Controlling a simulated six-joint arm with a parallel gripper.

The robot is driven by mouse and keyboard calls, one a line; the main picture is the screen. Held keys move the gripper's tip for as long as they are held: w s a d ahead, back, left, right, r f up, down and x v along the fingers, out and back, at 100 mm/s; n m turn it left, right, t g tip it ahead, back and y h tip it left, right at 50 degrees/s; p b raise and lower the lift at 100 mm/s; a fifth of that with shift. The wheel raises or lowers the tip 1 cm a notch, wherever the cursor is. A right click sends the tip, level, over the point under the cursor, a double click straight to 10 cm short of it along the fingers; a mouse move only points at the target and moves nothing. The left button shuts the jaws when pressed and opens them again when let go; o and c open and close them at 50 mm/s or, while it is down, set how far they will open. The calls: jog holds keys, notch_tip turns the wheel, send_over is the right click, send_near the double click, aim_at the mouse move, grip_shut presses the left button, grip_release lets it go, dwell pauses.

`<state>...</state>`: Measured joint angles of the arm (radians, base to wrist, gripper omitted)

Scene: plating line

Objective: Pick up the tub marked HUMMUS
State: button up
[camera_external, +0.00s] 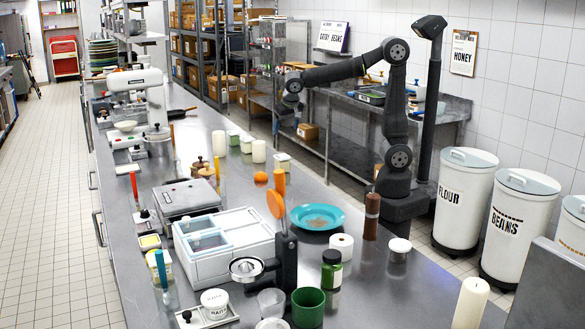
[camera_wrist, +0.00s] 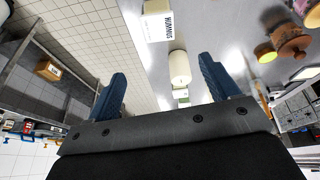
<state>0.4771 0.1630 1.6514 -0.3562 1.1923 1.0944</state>
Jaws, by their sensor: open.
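The tub marked HUMMUS (camera_wrist: 155,24) is at the top of the wrist view, pale, with dark lettering on a white label. In the external view, a small pale tub (camera_external: 282,161) near the steel counter's right edge appears to be the same one; its lettering is too small to read there. My gripper (camera_wrist: 162,66) is open, its two blue fingers spread with nothing held between them. In the external view my gripper (camera_external: 291,108) hangs above and beyond the tub, apart from it.
A white cylinder (camera_wrist: 180,68) stands beside the HUMMUS tub. A green-marked tub (camera_wrist: 182,93) is beyond it. An orange fruit (camera_external: 261,177) and a blue plate (camera_external: 318,218) are nearer the external camera.

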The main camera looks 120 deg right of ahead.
jog(key=m, duration=0.1)
send_near(282, 156)
jog(key=x, duration=0.6)
jog(key=shift+d+f, duration=0.2)
jog(key=shift+d, duration=0.05)
jog(key=shift+x, duration=2.75)
jog(key=shift+a, duration=0.15)
jog(key=c, duration=1.2)
jog(key=shift+o, duration=0.2)
jog(key=shift+r, duration=0.1)
